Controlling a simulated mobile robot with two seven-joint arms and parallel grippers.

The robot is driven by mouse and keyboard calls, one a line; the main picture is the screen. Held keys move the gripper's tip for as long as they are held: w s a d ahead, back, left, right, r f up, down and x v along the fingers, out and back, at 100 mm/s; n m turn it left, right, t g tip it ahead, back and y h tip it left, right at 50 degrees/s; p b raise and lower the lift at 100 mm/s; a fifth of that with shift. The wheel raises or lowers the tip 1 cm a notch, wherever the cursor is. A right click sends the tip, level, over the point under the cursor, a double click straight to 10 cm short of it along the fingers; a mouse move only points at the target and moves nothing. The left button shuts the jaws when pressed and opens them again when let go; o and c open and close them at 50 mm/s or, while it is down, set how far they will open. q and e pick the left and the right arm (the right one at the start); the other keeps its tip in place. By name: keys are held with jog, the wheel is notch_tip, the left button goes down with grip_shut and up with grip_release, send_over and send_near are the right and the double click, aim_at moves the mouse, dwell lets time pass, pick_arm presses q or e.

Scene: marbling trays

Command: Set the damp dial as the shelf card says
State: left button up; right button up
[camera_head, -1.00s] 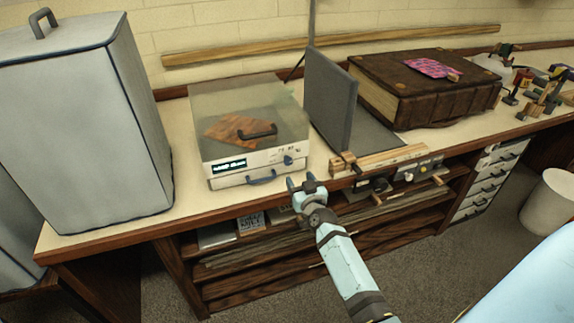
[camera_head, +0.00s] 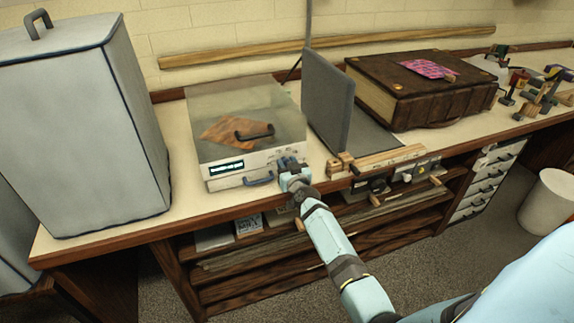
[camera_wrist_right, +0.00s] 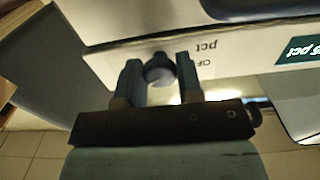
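The damp box (camera_head: 253,125), with a clear lid and brown piece inside, stands on the bench. Its white front has a small lit display (camera_head: 226,168), too small to read here. My right gripper (camera_head: 291,165) is at the dial. In the wrist view its fingers (camera_wrist_right: 159,82) are apart, one on each side of the dial, with no clear grip. A printed card (camera_head: 249,224) lies on the shelf below, unreadable. My left gripper is out of view.
A tall grey covered box (camera_head: 85,130) stands at left. A grey upright panel (camera_head: 328,100) and a thick brown book (camera_head: 425,90) are to the right. A wooden bar (camera_head: 385,158) lies near the bench edge. A blue handle (camera_head: 258,179) sits below the display.

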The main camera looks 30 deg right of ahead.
jog(key=c, duration=0.3)
jog(key=m, duration=0.3)
jog(key=shift+m, duration=0.3)
jog(key=m, duration=0.2)
jog(key=shift+m, duration=1)
jog(key=o, duration=0.9)
